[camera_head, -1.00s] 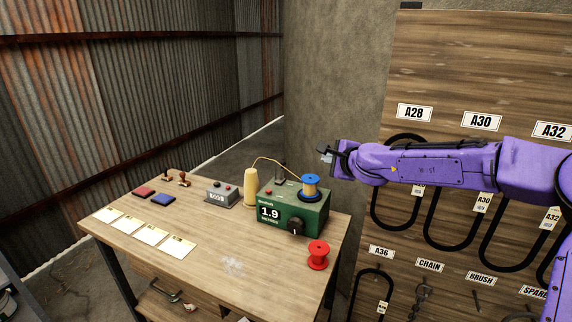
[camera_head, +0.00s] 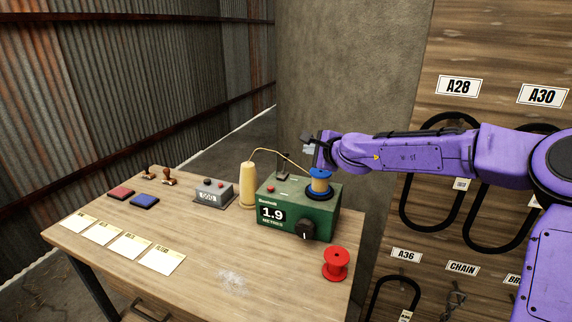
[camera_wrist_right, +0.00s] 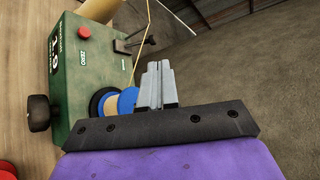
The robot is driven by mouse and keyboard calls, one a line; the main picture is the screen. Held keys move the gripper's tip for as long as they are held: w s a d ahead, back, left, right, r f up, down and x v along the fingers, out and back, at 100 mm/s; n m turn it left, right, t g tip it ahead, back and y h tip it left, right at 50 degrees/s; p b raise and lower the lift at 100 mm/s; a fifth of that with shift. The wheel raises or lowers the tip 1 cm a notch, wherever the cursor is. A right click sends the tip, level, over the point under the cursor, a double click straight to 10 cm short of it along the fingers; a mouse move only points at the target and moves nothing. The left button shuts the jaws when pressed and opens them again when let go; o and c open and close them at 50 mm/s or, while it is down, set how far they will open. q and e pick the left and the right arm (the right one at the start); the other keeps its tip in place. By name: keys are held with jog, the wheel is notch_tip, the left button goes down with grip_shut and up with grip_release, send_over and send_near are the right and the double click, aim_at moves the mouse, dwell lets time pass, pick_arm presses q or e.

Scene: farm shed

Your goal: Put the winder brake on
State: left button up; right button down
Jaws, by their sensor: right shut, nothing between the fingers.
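The green winder (camera_head: 318,222) stands on the bench, its display reading 1.9 metres. It bears a blue-flanged spool (camera_head: 320,183) wound with yellow line. A small dark lever (camera_head: 283,174), which looks like the brake, rises at the back of the winder's top; in the right wrist view it is a dark bar and post (camera_wrist_right: 137,42) beyond the spool. My right gripper (camera_head: 308,147) is shut and empty, above and behind the winder's top. In the right wrist view its fingers (camera_wrist_right: 157,80) are together beside the spool, apart from the lever. My left gripper is out of view.
A yellow cone (camera_head: 247,185) feeds line over to the spool. A grey box (camera_head: 213,194) with buttons, stamps, ink pads and cards lie left of the winder. A red spool (camera_head: 336,264) stands at the front right. A hanging board (camera_head: 480,60) is on the right.

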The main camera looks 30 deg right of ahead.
jog(key=f+b, duration=0.1)
jog(key=f, duration=0.1)
pick_arm(q)
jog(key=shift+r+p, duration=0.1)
jog(key=shift+p, duration=1)
pick_arm(e)
send_near(285, 154)
jog(key=x, duration=0.5)
jog(key=shift+w+f, duration=0.2)
jog(key=shift+w, duration=0.15)
